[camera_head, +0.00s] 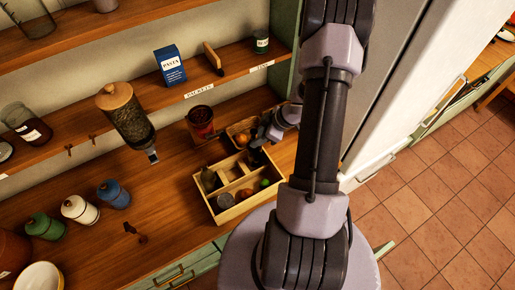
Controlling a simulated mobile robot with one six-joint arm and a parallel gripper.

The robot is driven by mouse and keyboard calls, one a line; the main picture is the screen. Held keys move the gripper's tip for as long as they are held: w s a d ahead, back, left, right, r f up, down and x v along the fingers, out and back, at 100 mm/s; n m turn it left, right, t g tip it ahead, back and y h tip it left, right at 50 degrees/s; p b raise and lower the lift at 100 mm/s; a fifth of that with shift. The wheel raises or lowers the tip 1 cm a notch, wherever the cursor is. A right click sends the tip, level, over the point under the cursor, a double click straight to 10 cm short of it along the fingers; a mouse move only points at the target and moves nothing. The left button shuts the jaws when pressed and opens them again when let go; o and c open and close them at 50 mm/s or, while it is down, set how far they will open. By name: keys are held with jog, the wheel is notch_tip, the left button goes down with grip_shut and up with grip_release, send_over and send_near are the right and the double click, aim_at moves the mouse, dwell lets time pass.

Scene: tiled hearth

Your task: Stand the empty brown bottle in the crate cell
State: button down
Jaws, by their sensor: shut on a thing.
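The wooden crate (247,206) stands on the counter, divided into several cells. My gripper (262,138) is at the crate's back right corner, with my arm coming in from the right. It is shut on a dark thing (257,155), which looks like the brown bottle and shows only in small part below the fingers. I cannot tell whether its base is inside a cell or above it. Another dark bottle (209,178) is in the crate's left back cell. A grey round thing (225,199), an orange-brown thing (245,193) and a green thing (265,183) occupy the front cells.
A small wooden tray (231,129) and a red-brown tin (201,122) stand behind the crate. A jar dispenser (126,115) hangs to the left. Green (45,227), white (80,209) and blue (114,194) canisters stand farther left.

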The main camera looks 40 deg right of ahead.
jog(key=f, duration=0.2)
jog(key=f+b, duration=0.1)
jog(key=f, duration=0.1)
jog(key=shift+s+a, duration=0.2)
jog(key=shift+s, duration=0.05)
jog(key=shift+w+d+f, duration=0.1)
jog(key=shift+w+d, duration=0.1)
jog(key=shift+s+a, duration=0.1)
jog(key=c, duration=1)
grip_release()
jog(key=shift+f, duration=0.1)
